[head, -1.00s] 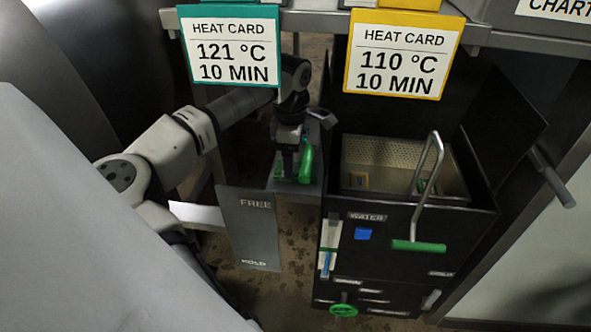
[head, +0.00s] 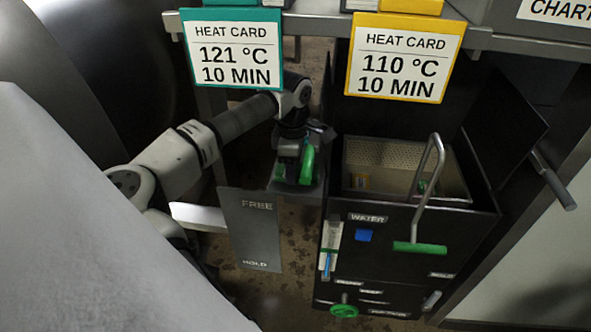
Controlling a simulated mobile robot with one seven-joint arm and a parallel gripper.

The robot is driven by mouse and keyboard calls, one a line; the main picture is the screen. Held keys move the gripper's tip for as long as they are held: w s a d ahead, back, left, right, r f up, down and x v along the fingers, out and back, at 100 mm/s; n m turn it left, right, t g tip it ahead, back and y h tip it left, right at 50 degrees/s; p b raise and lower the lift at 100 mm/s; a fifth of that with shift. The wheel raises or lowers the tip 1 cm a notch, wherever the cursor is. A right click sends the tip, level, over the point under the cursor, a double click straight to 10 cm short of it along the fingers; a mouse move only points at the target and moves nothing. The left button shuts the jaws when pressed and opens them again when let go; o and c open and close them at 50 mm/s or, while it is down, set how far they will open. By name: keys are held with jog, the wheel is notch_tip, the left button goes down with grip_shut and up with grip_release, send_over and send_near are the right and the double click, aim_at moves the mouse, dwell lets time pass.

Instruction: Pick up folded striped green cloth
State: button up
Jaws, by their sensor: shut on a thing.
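My gripper (head: 293,168) is at the end of my arm, pointing down over the small dark ledge behind the FREE/HOLD plate. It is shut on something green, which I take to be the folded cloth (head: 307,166). Green shows on both sides of the dark fingers, taller on the right side. The stripes and folds are too small to make out, and the fingers hide the middle. I cannot tell whether the green still touches the ledge.
The grey FREE/HOLD plate (head: 257,230) stands in front of the ledge. To the right is a dark cabinet (head: 400,235) with an open perforated basin (head: 403,158) and a green-gripped lever (head: 420,246). Heat cards (head: 236,50) hang from a rail above.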

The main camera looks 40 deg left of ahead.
jog(key=shift+r, duration=0.1)
notch_tip(320, 180, up, 3)
jog(key=shift+r+b, duration=0.2)
jog(key=shift+b, duration=0.1)
jog(key=s+a+b, duration=0.1)
jog(key=s+a, duration=0.8)
jog(key=a, duration=0.6)
jog(key=shift+s+a, duration=0.2)
jog(key=o, duration=0.4)
jog(key=c, duration=0.3)
